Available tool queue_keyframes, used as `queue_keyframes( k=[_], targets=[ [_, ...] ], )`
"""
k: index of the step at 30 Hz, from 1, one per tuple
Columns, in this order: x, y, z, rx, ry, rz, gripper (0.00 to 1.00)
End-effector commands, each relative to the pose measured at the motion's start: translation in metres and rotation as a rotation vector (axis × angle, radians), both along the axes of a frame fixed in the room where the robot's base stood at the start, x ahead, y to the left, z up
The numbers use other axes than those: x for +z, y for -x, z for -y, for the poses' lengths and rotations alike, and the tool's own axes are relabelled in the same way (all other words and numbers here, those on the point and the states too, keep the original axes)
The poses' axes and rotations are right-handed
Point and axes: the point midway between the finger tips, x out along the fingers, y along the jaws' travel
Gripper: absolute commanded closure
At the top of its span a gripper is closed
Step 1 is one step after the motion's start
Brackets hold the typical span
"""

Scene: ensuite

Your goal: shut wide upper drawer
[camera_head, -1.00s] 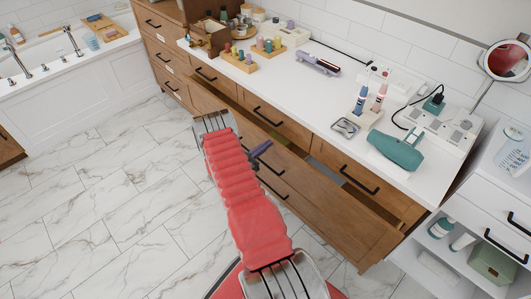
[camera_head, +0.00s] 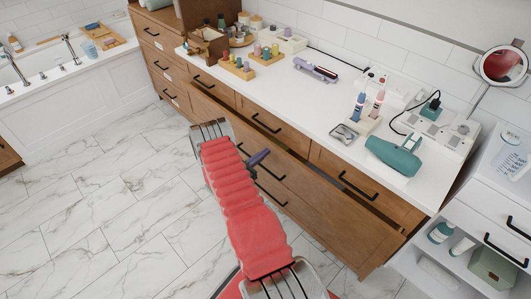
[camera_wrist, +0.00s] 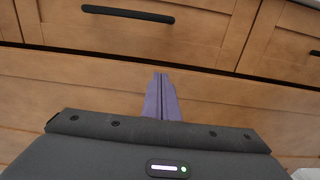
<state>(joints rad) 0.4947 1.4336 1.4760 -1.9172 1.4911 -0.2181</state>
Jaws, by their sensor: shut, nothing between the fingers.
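The wide upper drawer (camera_head: 325,212) is a long wooden front below the row of small drawers in the cabinet. It stands slightly out, with a narrow dark gap along its top edge, widest towards the right end. In the wrist view its plain front (camera_wrist: 60,90) fills the middle, under a dark gap line. My gripper (camera_head: 259,157) is shut and empty, its purple fingers pointing at the drawer front. The fingers (camera_wrist: 161,80) also show in the wrist view, over the front; I cannot tell whether they touch it. My red arm sleeve hides part of the cabinet's left side.
The white countertop (camera_head: 300,95) above holds a teal hair dryer (camera_head: 394,155), a small metal tray (camera_head: 344,135), bottles and organisers. A white shelf unit (camera_head: 500,215) stands close at the right. The marble floor (camera_head: 90,190) at left is clear.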

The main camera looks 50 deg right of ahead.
Motion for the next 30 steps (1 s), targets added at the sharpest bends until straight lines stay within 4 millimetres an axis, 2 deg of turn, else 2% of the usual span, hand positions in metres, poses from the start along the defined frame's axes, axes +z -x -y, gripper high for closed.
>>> queue_keyframes(
  k=[12, 18, 24, 30],
  targets=[
    [-0.001, -0.012, -0.073, 0.006, -0.001, -0.001, 1.00],
    [-0.001, -0.016, -0.103, 0.004, 0.000, -0.002, 1.00],
    [-0.001, -0.017, -0.116, 0.001, 0.000, 0.000, 1.00],
    [-0.001, -0.017, -0.116, 0.000, 0.000, 0.000, 1.00]
  ],
)
